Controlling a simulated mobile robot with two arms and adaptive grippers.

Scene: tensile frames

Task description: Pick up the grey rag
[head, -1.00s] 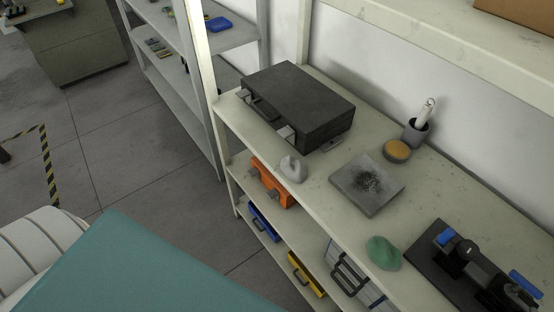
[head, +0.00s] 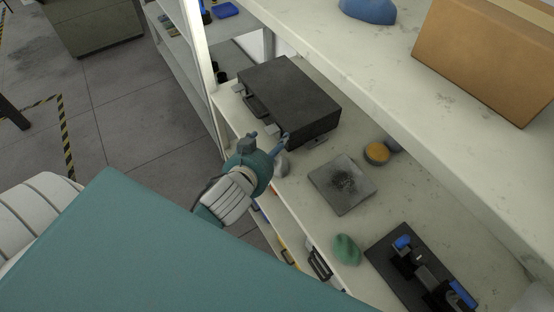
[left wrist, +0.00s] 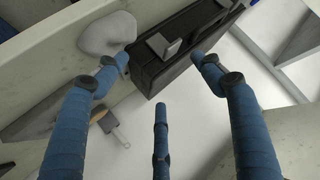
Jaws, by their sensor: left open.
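The grey rag (head: 282,165) is a small rumpled lump on the shelf board, just in front of the black case (head: 290,95). In the head view my left gripper partly covers it. My left gripper (head: 268,142) is open and empty, at the shelf's front edge and just left of the rag. In the left wrist view the rag (left wrist: 106,34) lies at the upper left, beyond the left finger, and the open fingers (left wrist: 160,72) hold nothing. I cannot tell whether a finger touches the rag. My right gripper does not show.
The case stands right behind the rag. A grey plate (head: 342,184), a yellow round item (head: 376,153), a green rag (head: 347,249) and a dark device (head: 420,270) sit farther right. An upper shelf (head: 400,75) with a cardboard box (head: 490,55) overhangs the board.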

